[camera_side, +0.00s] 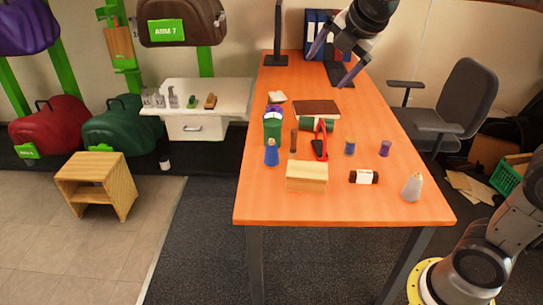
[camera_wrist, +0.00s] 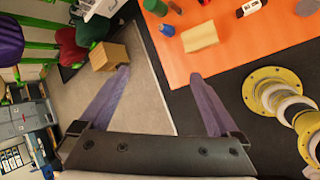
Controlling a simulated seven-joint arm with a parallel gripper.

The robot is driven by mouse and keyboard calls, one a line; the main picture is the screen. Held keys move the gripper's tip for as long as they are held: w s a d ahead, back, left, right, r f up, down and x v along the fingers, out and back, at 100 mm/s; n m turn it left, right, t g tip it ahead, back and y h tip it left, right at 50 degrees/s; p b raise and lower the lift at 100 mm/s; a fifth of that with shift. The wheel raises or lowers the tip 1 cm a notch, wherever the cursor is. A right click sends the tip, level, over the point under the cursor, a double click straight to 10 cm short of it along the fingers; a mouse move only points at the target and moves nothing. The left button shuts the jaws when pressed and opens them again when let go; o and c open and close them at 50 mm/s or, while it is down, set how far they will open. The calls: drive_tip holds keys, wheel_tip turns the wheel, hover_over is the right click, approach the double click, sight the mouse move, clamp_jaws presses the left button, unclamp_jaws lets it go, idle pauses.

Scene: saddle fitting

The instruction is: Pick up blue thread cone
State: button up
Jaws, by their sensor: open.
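A blue cone-shaped item, which looks like the blue thread cone (camera_side: 271,154), stands upright near the left edge of the orange table (camera_side: 275,205). In the wrist view the blue cone (camera_wrist: 167,30) shows near the top, close to the table edge. A smaller blue spool (camera_side: 350,147) stands further right. My gripper (camera_side: 336,60) is open and empty, high above the far part of the table and well apart from the cone.
A wooden block (camera_side: 306,177) sits right of the cone, and a green container (camera_side: 272,130) stands just behind it. Red-handled tool (camera_side: 320,142), purple spool (camera_side: 385,148), dark labelled cylinder (camera_side: 364,177) and pale cone (camera_side: 411,187) are further right. The front left corner is clear.

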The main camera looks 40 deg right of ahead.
drive_tip(key=w+d+f+n, duration=0.2)
drive_tip(key=w+f+n, duration=0.2)
drive_tip(key=w, duration=0.7)
drive_tip(key=n+g+h, duration=0.1)
drive_tip(key=n+g, duration=0.2)
drive_tip(key=g, duration=0.1)
hover_over(271, 146)
drive_tip(key=s+a, duration=0.3)
wheel_tip(271, 146, down, 24)
drive_tip(key=f, duration=0.1)
drive_tip(key=x, duration=0.6)
drive_tip(key=shift+d+f, duration=0.15)
drive_tip(key=shift+d, duration=0.3)
drive_tip(key=shift+w+x, duration=0.2)
drive_tip(key=shift+x, duration=2.95)
drive_tip(key=c, duration=1.5)
